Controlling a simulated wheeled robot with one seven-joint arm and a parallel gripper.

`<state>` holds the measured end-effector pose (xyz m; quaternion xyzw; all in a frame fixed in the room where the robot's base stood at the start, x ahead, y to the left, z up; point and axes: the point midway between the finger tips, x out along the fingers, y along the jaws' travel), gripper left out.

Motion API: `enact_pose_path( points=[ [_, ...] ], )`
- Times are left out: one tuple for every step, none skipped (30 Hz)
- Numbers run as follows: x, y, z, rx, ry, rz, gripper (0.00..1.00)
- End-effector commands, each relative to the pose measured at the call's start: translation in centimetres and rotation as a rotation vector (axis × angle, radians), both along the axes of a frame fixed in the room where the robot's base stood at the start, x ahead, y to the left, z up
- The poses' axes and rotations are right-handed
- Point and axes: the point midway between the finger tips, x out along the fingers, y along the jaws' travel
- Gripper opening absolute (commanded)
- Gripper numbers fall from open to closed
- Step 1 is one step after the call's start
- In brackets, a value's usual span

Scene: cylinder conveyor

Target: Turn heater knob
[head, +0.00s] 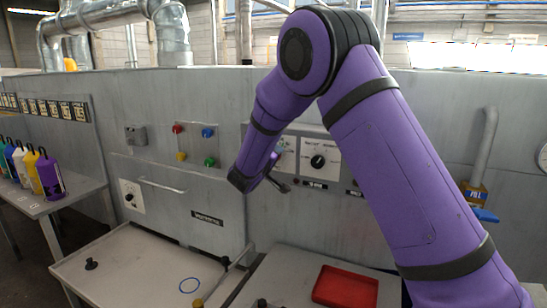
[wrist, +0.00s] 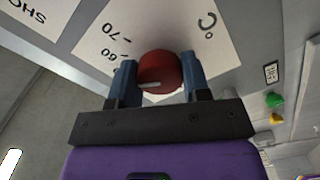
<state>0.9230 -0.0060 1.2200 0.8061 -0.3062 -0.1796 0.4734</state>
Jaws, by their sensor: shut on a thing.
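The red round knob (wrist: 160,72) is in the middle of the wrist view. It has a white pointer line and sits on a white dial plate (wrist: 165,28) marked in °C, with 60 and 70 readable. The line points left, towards the side with the 60. My gripper (wrist: 159,66) has one blue finger on each side of the knob and is shut on it. In the head view my gripper (head: 272,180) is at the grey wall panel, and the red knob is hidden or too small to tell there.
A black knob (head: 318,161) is on a white plate right of my gripper. Coloured buttons (head: 208,133) are on the panel to the left. Coloured bottles (head: 48,176) line the far left table.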

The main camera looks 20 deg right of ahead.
Motion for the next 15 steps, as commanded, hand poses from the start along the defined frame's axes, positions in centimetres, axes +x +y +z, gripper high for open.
enact_pose_path(
  points=[
    [-0.07, 0.06, -0.22, 0.003, 0.003, 0.001, 0.2],
    [-0.07, 0.06, -0.22, 0.003, 0.002, 0.001, 0.2],
    [-0.07, 0.06, -0.22, 0.003, 0.002, 0.001, 0.2],
    [-0.07, 0.07, -0.23, 0.004, 0.002, 0.001, 0.2],
    [-0.07, 0.07, -0.23, 0.004, 0.002, 0.001, 0.2],
    [-0.07, 0.07, -0.23, 0.004, 0.002, 0.001, 0.2],
    [-0.07, 0.07, -0.23, 0.003, 0.002, 0.001, 0.2],
    [-0.08, 0.06, -0.23, 0.003, 0.002, 0.001, 0.2],
    [-0.08, 0.06, -0.23, 0.003, 0.002, 0.001, 0.2],
    [-0.07, 0.07, -0.23, 0.003, 0.002, 0.001, 0.2],
    [-0.08, 0.06, -0.24, 0.003, 0.002, 0.001, 0.2],
    [-0.08, 0.06, -0.24, 0.003, 0.002, 0.001, 0.48],
    [-0.08, 0.06, -0.24, 0.003, 0.002, 0.001, 0.55],
    [-0.07, 0.07, -0.23, 0.003, 0.002, 0.001, 0.62],
    [-0.07, 0.06, -0.21, 0.003, 0.002, 0.001, 0.69]
  ],
)
